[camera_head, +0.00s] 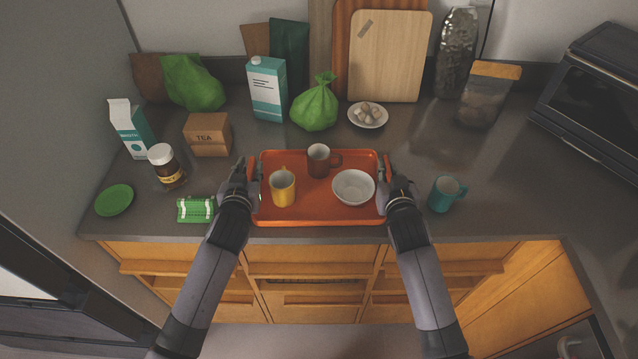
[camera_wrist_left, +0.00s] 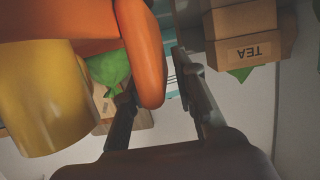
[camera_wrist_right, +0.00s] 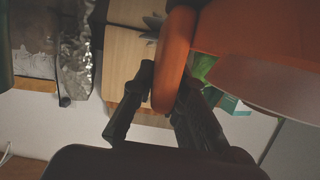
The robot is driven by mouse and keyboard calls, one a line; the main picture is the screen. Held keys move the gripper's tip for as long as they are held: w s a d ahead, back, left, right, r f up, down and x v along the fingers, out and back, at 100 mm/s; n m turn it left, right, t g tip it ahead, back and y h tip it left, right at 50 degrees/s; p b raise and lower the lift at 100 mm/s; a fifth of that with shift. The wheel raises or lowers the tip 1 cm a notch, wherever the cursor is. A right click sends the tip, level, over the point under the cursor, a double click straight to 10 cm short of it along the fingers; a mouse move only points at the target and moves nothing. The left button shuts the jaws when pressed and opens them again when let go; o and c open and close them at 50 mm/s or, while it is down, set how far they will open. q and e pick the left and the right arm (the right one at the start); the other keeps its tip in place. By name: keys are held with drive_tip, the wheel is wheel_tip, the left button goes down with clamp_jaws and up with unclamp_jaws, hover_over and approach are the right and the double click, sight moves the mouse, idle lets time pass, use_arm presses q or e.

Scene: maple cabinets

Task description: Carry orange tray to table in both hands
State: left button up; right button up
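The orange tray (camera_head: 320,215) lies on the counter. It bears a yellow mug (camera_head: 282,187) at left, a dark red-brown mug (camera_head: 319,161) at the back and a white bowl (camera_head: 353,188) at right. My left gripper (camera_head: 243,180) is at the tray's left end. In the left wrist view, the tray's orange handle (camera_wrist_left: 146,50) lies between its parted fingers, with a gap beside one finger. My right gripper (camera_head: 391,183) is at the right end. In the right wrist view, its fingers are close on both sides of the other handle (camera_wrist_right: 173,60); I cannot tell whether they grip.
A teal mug (camera_head: 445,194) stands right of the tray. Behind are a green bag (camera_head: 315,105) and a plate of mushrooms (camera_head: 367,116).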

use_arm(q)
drive_tip(key=shift+c, duration=1.2)
use_arm(e)
clamp_jaws()
use_arm(q)
clamp_jaws()
drive_tip(key=shift+r, duration=0.15)
use_arm(e)
drive_tip(key=shift+r, duration=0.15)
